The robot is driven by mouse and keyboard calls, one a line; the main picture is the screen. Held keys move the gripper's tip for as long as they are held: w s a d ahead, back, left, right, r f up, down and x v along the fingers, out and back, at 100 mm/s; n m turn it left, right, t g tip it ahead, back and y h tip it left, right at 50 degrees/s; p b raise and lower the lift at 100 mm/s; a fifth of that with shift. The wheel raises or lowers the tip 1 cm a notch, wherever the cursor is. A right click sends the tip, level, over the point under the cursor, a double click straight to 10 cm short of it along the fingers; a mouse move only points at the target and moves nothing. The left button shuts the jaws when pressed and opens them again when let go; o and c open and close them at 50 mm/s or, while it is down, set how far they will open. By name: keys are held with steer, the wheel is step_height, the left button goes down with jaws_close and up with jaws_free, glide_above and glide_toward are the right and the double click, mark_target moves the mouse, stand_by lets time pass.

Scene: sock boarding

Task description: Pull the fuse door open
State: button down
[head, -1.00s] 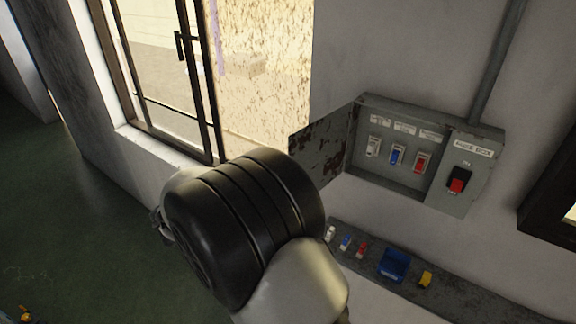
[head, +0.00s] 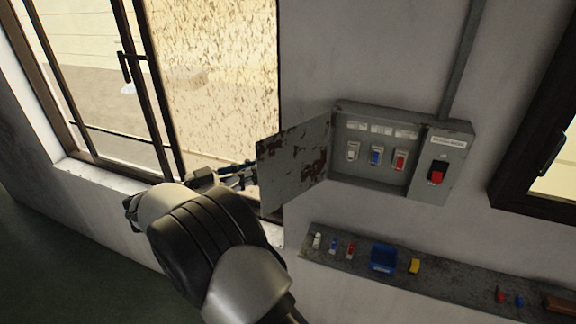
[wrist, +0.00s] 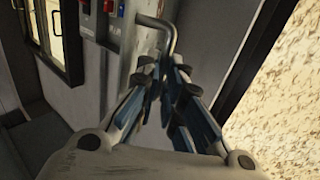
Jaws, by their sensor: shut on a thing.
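The fuse door (head: 290,168) is a grey, rust-stained panel hinged on the left side of the grey fuse box (head: 452,150). It stands swung wide open to the left in the head view. My gripper (head: 243,177) is at the door's free left edge, partly hidden by the door. In the wrist view my gripper's fingertips (wrist: 163,68) are close together on the bent grey door handle (wrist: 173,38). The gripped part of the handle is mostly hidden by the fingers.
Inside the box are white, blue and red fuses (head: 376,157); a red switch (head: 437,173) is at its right. A shelf (head: 450,283) below carries small fuses, a blue bin (head: 383,258) and a yellow piece (head: 414,266). A window (head: 165,150) is at left.

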steer(key=shift+w+d+r, duration=0.1)
steer(key=shift+d+r, duration=0.05)
steer(key=shift+r, duration=0.3)
steer(key=shift+w+d+r, duration=0.1)
steer(key=shift+d+r, duration=0.05)
steer(key=shift+r, duration=0.25)
steer(key=c, duration=1.7)
jaws_free()
steer(key=shift+d, duration=0.15)
steer(key=v, duration=0.3)
steer(key=f+v, duration=0.1)
steer(key=v, duration=0.7)
steer(key=shift+s+f, duration=0.15)
steer(key=shift+s, duration=0.15)
